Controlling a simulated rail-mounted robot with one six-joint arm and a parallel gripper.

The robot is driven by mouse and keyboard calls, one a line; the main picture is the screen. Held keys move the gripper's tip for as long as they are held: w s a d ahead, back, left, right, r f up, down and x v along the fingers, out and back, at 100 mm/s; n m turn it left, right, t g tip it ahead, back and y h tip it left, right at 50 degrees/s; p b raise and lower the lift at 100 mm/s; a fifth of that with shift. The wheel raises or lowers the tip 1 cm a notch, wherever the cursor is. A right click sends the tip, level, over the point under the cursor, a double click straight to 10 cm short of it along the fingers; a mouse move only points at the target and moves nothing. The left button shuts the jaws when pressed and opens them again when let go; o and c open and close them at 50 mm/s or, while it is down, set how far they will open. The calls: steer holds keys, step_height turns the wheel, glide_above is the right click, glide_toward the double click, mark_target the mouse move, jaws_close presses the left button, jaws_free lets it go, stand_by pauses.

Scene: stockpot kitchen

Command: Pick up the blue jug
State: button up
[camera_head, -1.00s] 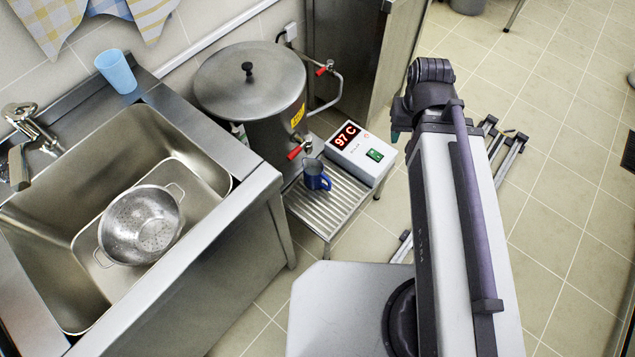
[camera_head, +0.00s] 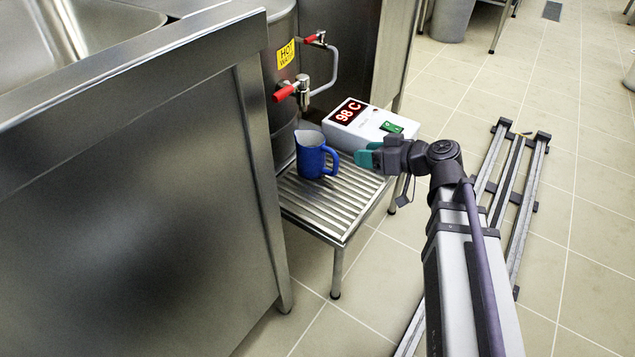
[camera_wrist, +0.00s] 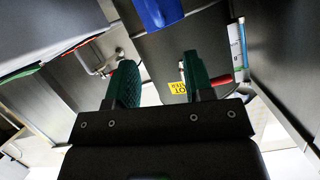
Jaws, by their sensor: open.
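The blue jug (camera_head: 311,160) stands upright on the slatted metal stand (camera_head: 326,202), under the red-handled tap. Its handle faces right, toward my gripper. My gripper (camera_head: 364,157) is just right of the jug, at about its height, with a small gap between them. Its green fingers show in the wrist view (camera_wrist: 160,78), spread apart with nothing held between them. Part of the jug (camera_wrist: 158,12) shows at the top edge of that view, beyond the fingertips; the rest of it is cut off.
A white control box (camera_head: 365,128) reading 98 C sits behind the gripper on the stand. The hot water boiler's red-handled tap (camera_head: 290,90) is above and behind the jug. The steel sink cabinet (camera_head: 140,190) blocks the left.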

mark_target(331, 151)
steer(key=b+x, duration=0.4)
steer(key=x, duration=0.7)
steer(key=shift+r, duration=0.1)
jaws_close()
stand_by(0.5)
